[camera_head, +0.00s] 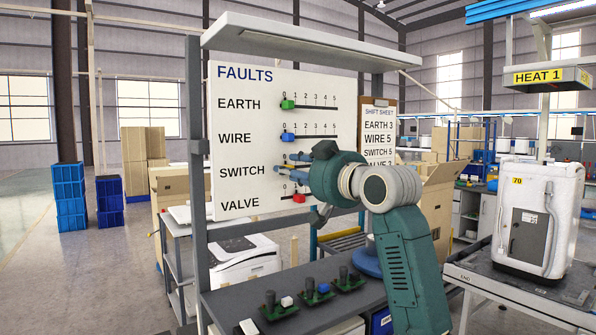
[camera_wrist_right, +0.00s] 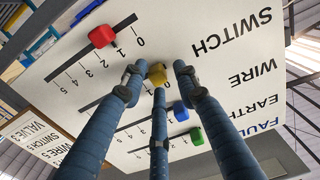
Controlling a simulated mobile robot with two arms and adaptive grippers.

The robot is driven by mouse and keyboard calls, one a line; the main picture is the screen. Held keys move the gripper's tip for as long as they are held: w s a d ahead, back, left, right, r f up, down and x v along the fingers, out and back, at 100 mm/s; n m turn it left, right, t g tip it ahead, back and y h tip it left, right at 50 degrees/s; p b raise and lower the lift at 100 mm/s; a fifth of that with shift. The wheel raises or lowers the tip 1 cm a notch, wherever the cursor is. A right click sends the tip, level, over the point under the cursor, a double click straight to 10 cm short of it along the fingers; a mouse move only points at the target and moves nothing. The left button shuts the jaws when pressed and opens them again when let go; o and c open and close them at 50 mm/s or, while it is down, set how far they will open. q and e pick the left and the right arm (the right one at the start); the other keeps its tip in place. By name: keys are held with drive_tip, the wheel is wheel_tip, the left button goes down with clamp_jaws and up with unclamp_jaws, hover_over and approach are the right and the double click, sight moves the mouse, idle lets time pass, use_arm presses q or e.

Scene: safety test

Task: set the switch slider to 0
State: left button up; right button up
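The white fault board (camera_head: 235,82) stands ahead with EARTH, WIRE, SWITCH and VALVE rows. The yellow switch slider (camera_wrist_right: 157,73) shows in the right wrist view, at the label end of its row. My left gripper is not in view.
The green EARTH slider (camera_head: 287,104) and blue WIRE slider (camera_head: 287,137) sit at 0. The red VALVE slider (camera_head: 298,198) is near 1, just below my fingers. A shift sheet (camera_head: 378,125) hangs right of the board. A grey bench (camera_head: 240,303) with small devices lies below.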

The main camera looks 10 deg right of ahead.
drive_tip(key=v, duration=1.2)
drive_tip(key=shift+s+a, duration=0.15)
drive_tip(key=shift+a, duration=0.2)
